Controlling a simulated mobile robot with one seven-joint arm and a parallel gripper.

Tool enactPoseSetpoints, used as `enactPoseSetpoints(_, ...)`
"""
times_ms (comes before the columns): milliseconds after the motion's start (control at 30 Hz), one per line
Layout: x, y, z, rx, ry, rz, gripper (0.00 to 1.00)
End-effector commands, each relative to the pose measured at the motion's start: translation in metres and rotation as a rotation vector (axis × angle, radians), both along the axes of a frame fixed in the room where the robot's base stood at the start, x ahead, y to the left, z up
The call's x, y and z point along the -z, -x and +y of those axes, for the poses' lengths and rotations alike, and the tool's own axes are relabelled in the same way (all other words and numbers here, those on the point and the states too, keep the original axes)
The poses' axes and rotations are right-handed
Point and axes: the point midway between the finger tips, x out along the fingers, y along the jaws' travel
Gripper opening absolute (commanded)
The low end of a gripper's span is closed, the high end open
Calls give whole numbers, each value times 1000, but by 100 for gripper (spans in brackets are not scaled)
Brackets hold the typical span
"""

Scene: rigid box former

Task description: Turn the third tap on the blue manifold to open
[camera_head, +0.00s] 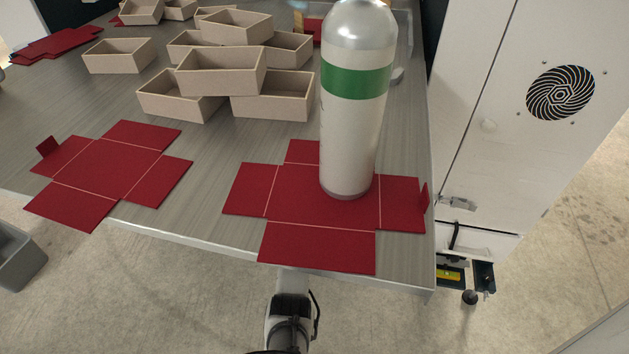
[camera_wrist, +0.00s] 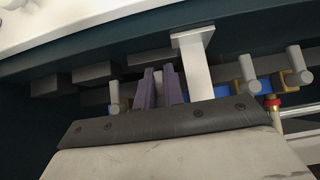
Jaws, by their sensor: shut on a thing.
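In the wrist view, the blue manifold (camera_wrist: 236,87) runs in a row under a dark overhang, partly behind a pale bracket. Grey tap handles stick out from it: one at the right (camera_wrist: 298,65), one nearer the middle (camera_wrist: 248,74) and one at the left (camera_wrist: 115,96). Brass-coloured parts show by the right ones. My gripper (camera_wrist: 158,74), with purplish fingers, is at the row between the left handle and the bracket. It is shut on what seems to be a tap handle, mostly hidden between the fingers. I cannot tell its number or angle. The manifold is not in the head view.
The pale bracket (camera_wrist: 196,62) stands close to the right of my fingers. In the head view, a table (camera_head: 215,150) holds flat red box blanks (camera_head: 110,167), several beige trays (camera_head: 220,72) and a white cylinder with a green band (camera_head: 352,125). A white cabinet (camera_head: 500,130) stands right.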

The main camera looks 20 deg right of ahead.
Motion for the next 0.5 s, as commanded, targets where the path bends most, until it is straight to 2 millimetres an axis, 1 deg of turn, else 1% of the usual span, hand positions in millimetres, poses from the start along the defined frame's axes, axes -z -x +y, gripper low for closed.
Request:
enactPoseSetpoints(467,-1,-1,0,-1,13,5,0)
enactPoseSetpoints(500,-1,-1,0,-2,13,5,14)
